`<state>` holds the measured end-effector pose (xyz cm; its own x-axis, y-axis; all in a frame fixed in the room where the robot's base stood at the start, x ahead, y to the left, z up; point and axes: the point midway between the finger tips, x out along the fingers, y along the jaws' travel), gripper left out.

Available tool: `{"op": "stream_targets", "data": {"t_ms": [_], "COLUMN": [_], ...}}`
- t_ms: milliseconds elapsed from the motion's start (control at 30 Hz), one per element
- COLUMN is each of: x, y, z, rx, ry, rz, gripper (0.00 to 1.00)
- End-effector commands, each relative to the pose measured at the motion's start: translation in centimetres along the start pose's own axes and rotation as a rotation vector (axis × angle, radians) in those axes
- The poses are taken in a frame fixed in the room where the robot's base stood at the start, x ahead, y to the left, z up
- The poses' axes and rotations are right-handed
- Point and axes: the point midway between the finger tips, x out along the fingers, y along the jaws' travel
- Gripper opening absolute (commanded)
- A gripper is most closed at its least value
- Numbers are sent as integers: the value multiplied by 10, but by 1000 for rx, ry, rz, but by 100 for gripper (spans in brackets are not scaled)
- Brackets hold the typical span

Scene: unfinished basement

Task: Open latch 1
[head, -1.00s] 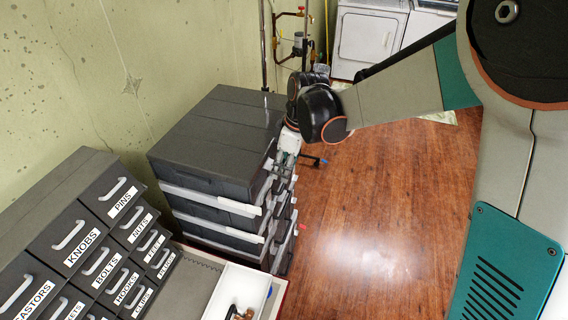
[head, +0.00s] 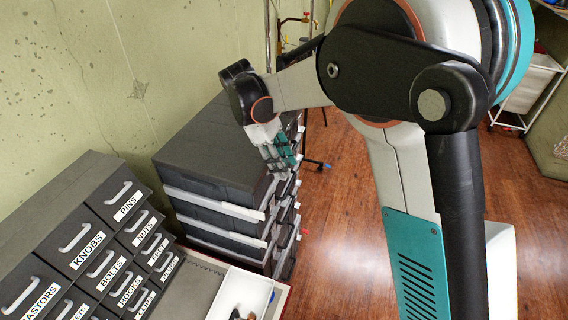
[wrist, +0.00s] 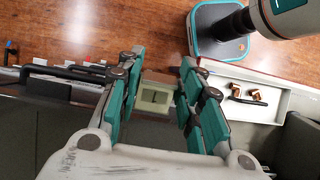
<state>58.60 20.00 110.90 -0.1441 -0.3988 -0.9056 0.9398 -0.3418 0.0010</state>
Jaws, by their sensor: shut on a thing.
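A stack of dark grey cases with light grey bands (head: 205,210) stands against the wall. My gripper (head: 280,160) is at the front right edge of the top case (head: 200,150) in the head view. In the wrist view, its teal fingers (wrist: 160,75) are on either side of a small pale block with a dark mark, which looks like the latch (wrist: 156,96). The gripper is shut on this block. Its mark is too small to read surely. In the head view the fingers and wrist hide the latch.
A labelled drawer cabinet (head: 85,250) stands at the left front. A white tray (head: 243,290) with small copper-coloured parts lies near the stack; it also shows in the wrist view (wrist: 270,100). Wooden floor (head: 340,200) is open to the right of the stack. A white cart (head: 530,85) stands far right.

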Motion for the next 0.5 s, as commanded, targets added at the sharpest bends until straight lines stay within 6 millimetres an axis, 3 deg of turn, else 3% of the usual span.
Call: {"op": "stream_targets", "data": {"t_ms": [467,500], "x": [0,0], "y": [0,0], "z": [-1,-1], "rx": [-1,-1], "ry": [-14,-14], "rz": [-1,-1], "gripper": [10,41]}}
